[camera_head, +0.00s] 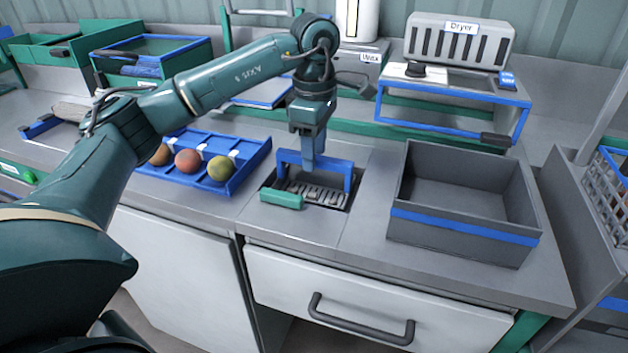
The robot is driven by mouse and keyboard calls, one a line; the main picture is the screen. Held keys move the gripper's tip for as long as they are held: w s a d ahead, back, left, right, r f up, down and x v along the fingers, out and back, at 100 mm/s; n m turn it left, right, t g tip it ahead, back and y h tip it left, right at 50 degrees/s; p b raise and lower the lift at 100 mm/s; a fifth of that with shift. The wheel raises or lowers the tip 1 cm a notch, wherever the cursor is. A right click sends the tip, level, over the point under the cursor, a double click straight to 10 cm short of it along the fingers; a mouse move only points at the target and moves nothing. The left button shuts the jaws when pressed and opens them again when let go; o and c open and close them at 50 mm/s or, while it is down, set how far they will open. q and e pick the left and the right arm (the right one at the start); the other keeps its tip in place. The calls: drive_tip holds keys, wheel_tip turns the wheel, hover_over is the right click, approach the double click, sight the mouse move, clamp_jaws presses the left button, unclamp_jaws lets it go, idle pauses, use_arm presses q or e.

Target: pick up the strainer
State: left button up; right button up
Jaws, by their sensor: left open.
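The strainer appears to be the slotted metal piece (318,193) with a raised blue handle (346,176), set in a rectangular opening in the grey worktop. My left arm reaches in from the left, and its gripper (308,163) points straight down at the handle's top bar. The jaws are open. One finger shows in front of the bar; whether another is behind it, or whether they touch the bar, I cannot tell. The gripper hides part of the handle. My right gripper is not in view.
A green block (282,199) lies at the opening's front left edge. An empty grey crate (465,226) stands to the right. A dryer (458,40) is at the back. A drawer (370,297) is below.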

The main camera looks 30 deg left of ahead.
sight(314, 177)
use_arm(q)
wheel_tip(314, 177, down, 5)
drive_tip(key=shift+r, duration=0.1)
clamp_jaws()
idle(0.5)
